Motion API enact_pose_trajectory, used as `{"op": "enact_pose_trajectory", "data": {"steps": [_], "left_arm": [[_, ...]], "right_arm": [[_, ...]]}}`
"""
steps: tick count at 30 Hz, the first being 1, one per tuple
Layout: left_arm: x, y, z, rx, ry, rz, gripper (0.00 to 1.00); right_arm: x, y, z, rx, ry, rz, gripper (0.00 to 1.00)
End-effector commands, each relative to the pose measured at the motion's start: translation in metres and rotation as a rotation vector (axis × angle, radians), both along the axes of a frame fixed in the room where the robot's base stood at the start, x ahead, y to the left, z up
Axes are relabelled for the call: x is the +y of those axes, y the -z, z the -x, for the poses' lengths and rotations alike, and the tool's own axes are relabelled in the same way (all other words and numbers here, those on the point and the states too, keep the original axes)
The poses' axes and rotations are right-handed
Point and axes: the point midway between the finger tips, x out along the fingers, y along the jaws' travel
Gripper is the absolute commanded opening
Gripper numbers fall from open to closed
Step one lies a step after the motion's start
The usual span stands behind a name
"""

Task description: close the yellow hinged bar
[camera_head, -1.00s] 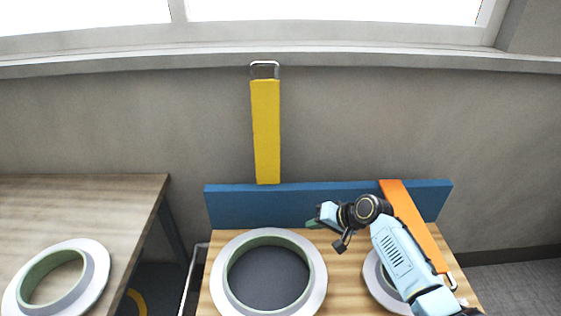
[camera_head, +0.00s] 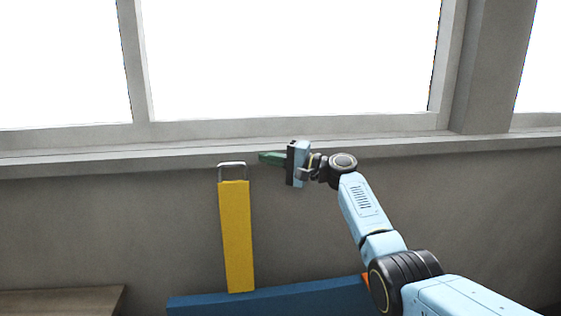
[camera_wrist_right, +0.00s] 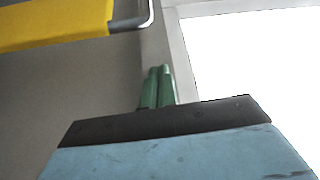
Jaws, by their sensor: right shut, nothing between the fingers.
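The yellow hinged bar (camera_head: 237,238) stands upright in the head view, rising from the blue board (camera_head: 275,301), with a grey metal loop handle (camera_head: 232,166) at its top end. My right gripper (camera_head: 262,157) is just right of the handle and slightly above it, with its green fingers pointing left, apart from the bar. In the right wrist view the bar (camera_wrist_right: 55,24) and its handle show at the upper left, and the green fingers (camera_wrist_right: 158,87) are together and empty. My left gripper is not in view.
A window (camera_head: 290,55) with a sill (camera_head: 120,157) lies behind the bar. A wooden table edge (camera_head: 60,301) shows at the lower left. A small bit of the orange bar (camera_head: 366,280) shows beside my right arm. The wall left of the yellow bar is clear.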

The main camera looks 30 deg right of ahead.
Motion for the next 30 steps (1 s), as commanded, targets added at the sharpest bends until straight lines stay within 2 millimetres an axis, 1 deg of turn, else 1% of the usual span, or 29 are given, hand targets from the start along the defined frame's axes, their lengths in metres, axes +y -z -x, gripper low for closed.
{"op": "enact_pose_trajectory", "data": {"steps": [3, 11, 16, 24, 30], "left_arm": [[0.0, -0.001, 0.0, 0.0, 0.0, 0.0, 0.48], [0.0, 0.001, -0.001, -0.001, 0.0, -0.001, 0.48], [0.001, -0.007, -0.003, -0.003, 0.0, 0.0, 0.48], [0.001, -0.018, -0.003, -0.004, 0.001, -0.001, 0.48], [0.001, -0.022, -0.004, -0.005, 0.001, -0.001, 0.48]], "right_arm": [[0.013, -0.002, -0.013, 0.002, -0.002, -0.001, 0.0], [0.03, -0.002, -0.03, 0.001, -0.002, 0.001, 0.0], [0.032, -0.001, -0.022, 0.0, 0.003, 0.005, 0.0], [0.041, 0.001, -0.006, 0.002, 0.002, 0.005, 0.0], [0.045, 0.002, 0.003, 0.001, 0.001, 0.005, 0.0]]}}
